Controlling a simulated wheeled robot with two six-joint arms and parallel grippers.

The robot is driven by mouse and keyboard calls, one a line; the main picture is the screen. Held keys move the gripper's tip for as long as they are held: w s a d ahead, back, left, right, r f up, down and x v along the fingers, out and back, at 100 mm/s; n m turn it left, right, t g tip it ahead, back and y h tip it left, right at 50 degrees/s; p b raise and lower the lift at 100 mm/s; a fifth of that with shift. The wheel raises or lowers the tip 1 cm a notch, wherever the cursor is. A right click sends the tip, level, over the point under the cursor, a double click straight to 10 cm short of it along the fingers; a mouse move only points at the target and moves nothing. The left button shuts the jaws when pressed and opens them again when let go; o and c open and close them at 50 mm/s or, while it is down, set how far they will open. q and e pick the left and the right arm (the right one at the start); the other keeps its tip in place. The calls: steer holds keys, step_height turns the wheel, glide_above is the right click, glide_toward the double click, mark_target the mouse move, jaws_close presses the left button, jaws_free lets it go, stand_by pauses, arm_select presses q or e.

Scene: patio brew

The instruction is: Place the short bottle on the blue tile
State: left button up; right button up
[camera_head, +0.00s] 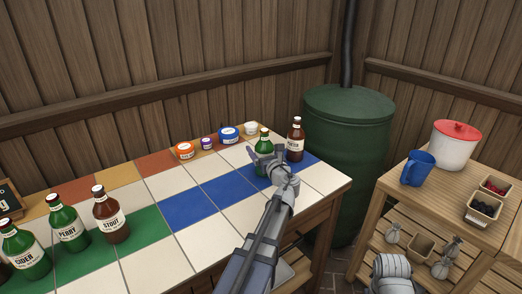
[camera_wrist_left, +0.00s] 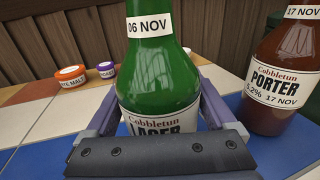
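The green lager bottle (camera_head: 264,143) stands upright at the right end of the row of blue tiles (camera_head: 231,188). It is a little shorter than the brown porter bottle (camera_head: 296,140) to its right. In the left wrist view, the lager bottle (camera_wrist_left: 160,70) fills the space between my left gripper's fingers (camera_wrist_left: 160,112), which touch its sides and look shut on it. My left gripper (camera_head: 267,155) hides the bottle's lower part in the head view, so I cannot tell whether its base touches the table.
Cider (camera_head: 25,252), perry (camera_head: 68,226) and stout (camera_head: 110,216) bottles stand on green tiles at the left. Small tubs (camera_head: 229,135) line the back. A green barrel (camera_head: 350,150) stands beyond the right edge. White tiles in the middle are clear.

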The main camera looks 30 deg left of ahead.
arm_select(q)
steer(key=shift+o, duration=0.6)
steer(key=shift+r, duration=0.1)
steer(key=shift+s+d+r, duration=0.1)
steer(key=shift+s, duration=0.05)
steer(key=v, duration=1.1)
steer(key=shift+s+d, duration=0.2)
steer(key=shift+d, duration=0.1)
